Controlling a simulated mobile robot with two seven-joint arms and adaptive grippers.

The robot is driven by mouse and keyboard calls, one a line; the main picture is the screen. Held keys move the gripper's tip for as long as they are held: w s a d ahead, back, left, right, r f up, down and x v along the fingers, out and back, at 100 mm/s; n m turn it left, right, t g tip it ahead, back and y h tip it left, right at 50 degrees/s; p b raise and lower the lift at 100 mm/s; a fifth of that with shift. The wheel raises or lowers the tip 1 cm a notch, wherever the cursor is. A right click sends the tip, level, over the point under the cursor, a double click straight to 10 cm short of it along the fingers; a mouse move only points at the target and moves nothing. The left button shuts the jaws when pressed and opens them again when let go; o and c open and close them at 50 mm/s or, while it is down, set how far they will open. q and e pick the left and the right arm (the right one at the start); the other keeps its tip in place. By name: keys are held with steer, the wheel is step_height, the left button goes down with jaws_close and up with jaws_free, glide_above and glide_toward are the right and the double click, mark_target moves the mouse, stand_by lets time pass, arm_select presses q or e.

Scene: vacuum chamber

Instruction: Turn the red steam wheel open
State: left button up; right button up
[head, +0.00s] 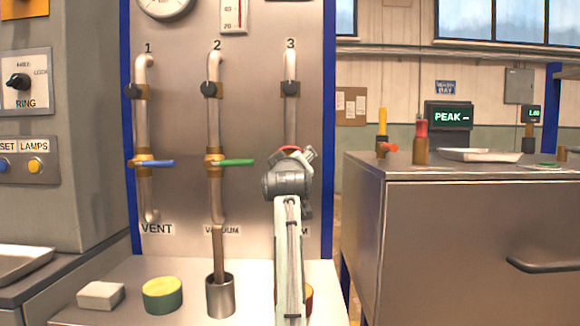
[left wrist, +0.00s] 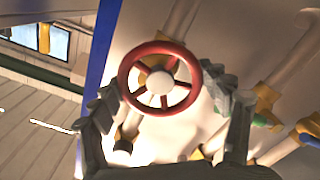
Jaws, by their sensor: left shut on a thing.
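The red steam wheel (left wrist: 160,47) has a round rim, spokes and a pale hub, and fills the middle of the left wrist view. My left gripper (left wrist: 168,92) is shut on it, with one finger at each side of the rim. In the head view my left arm rises from below in front of pipe 3. There the gripper (head: 290,160) hides most of the wheel, and only a little red (head: 290,149) shows above it. My right gripper is in neither view.
Pipe 1 has a blue lever (head: 160,163) and pipe 2 a green lever (head: 236,162), left of my gripper. On the ledge are a pale block (head: 101,295), a green-yellow round pad (head: 162,295) and a metal cup (head: 220,297). A metal cabinet (head: 470,235) stands at right.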

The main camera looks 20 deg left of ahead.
arm_select(q)
steer(key=shift+n, duration=0.4)
steer(key=o, duration=1.2)
steer(key=shift+c, duration=0.2)
steer(key=v, duration=1.2)
steer(key=x, duration=1.2)
